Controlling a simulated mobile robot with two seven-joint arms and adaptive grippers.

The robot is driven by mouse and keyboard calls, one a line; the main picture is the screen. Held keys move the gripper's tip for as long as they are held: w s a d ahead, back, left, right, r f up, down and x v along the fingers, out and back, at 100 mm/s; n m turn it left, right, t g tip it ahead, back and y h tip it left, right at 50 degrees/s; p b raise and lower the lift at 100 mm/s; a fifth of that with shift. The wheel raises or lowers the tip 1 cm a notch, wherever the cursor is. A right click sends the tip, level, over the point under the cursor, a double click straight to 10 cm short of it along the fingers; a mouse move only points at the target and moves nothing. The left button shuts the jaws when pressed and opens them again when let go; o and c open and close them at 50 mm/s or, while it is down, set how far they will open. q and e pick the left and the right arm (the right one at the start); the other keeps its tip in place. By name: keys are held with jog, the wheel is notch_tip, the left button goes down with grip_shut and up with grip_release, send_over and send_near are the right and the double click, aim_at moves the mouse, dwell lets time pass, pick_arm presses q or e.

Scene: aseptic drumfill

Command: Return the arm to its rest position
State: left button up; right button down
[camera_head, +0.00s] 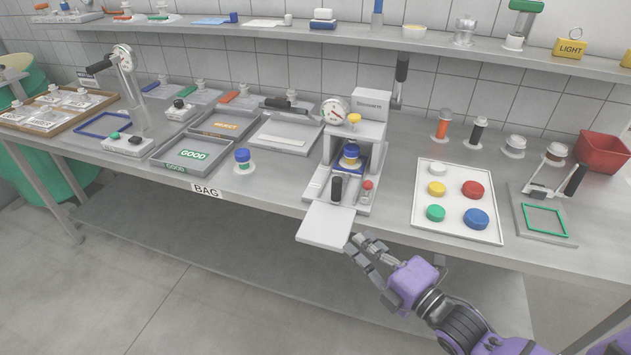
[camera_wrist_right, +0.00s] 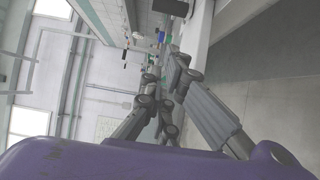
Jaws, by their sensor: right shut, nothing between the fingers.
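My right gripper (camera_head: 361,247) is at the front edge of the bench, close to a white plate (camera_head: 326,225) that juts out from the machine. The purple wrist and arm reach in from the lower right. The gripper is shut and holds nothing. In the right wrist view the gripper's fingers (camera_wrist_right: 166,88) show with no object between them, and the room appears turned on its side. My left arm and gripper do not show in the head view.
The machine (camera_head: 371,104) with a dial holds a blue-capped vial. A white tray (camera_head: 456,225) of coloured caps is to its right, and a red bin (camera_head: 603,152) is at the far right. Labelled trays (camera_head: 187,153) are left. The floor (camera_head: 225,292) in front is clear.

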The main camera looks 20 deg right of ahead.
jog(key=shift+w, duration=0.1)
jog(key=s+f+m+g+h+p, duration=0.1)
jog(key=s+f+m+g+h, duration=0.1)
jog(key=s+f+m, duration=0.35)
jog(key=s+f+m+g+h+p, duration=0.1)
jog(key=s+f+m+g+h, duration=0.15)
jog(key=f+m, duration=0.6)
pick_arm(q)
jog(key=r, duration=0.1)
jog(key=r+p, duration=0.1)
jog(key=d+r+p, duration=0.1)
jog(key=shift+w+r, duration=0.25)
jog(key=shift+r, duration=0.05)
pick_arm(e)
jog(key=s+a+f+m+g+h, duration=0.1)
jog(key=s+f+m, duration=0.3)
jog(key=s, duration=0.6)
jog(key=s+a+f+m+g+h, duration=0.1)
jog(key=s+f+m, duration=0.3)
jog(key=s, duration=0.6)
jog(key=shift+s+a+g, duration=0.25)
jog(key=shift+a+g, duration=0.25)
jog(key=shift+g, duration=0.25)
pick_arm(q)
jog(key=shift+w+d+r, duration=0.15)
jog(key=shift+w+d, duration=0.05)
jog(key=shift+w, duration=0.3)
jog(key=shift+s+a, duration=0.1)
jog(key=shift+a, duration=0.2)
